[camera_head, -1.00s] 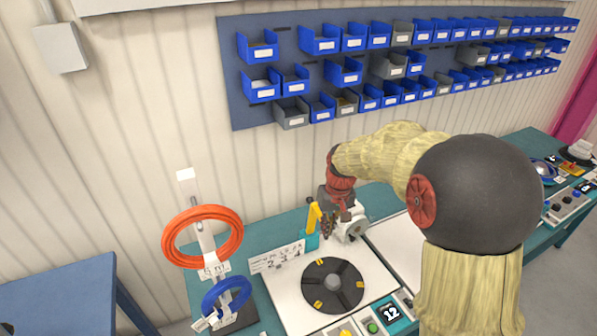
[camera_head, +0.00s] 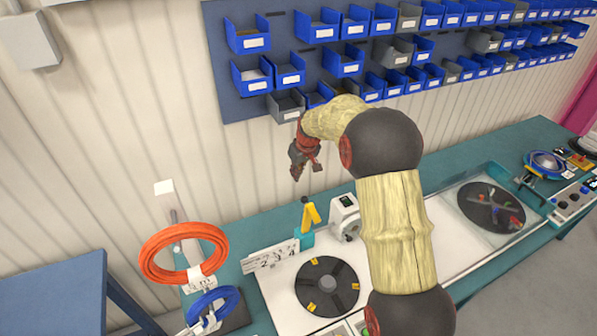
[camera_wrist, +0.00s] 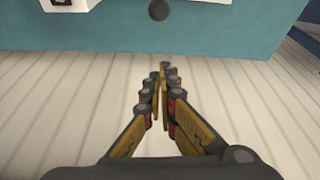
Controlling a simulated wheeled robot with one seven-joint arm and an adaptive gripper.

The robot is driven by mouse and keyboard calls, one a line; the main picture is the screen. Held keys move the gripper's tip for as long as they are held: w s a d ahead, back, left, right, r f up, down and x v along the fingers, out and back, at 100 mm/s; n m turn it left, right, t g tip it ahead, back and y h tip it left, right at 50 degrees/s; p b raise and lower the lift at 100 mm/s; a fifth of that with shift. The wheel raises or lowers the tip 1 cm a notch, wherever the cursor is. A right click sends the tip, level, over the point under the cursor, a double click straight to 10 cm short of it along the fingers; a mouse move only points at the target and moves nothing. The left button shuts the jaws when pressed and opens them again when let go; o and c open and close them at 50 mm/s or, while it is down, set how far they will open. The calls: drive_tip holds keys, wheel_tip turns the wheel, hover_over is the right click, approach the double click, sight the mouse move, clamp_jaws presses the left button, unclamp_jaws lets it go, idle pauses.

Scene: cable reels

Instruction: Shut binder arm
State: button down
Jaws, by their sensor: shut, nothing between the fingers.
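The likely binder arm is a yellow lever (camera_head: 311,214) standing up, slightly tilted, from a small teal block (camera_head: 300,238) at the back of the white work plate. Whether it is open or shut is too small to tell. A white device with a dark dial (camera_head: 345,215) stands just right of it. My gripper (camera_head: 297,176) hangs in the air above and behind the lever, near the wall, apart from everything. In the wrist view my gripper (camera_wrist: 162,72) has its fingers together with nothing between them. The lever is not recognisable in the wrist view.
A black reel disc (camera_head: 327,285) lies in front of the lever. A stand with an orange cable ring (camera_head: 182,240) and a blue one (camera_head: 212,303) is at the left. Blue bins (camera_head: 317,28) hang on the wall behind. A second black disc (camera_head: 490,207) lies at the right.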

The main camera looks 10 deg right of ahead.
wheel_tip(320, 180, down, 6)
drive_tip(key=s+p, duration=0.1)
drive_tip(key=s, duration=0.1)
drive_tip(key=shift+d+r, duration=0.15)
drive_tip(key=shift+d, duration=0.3)
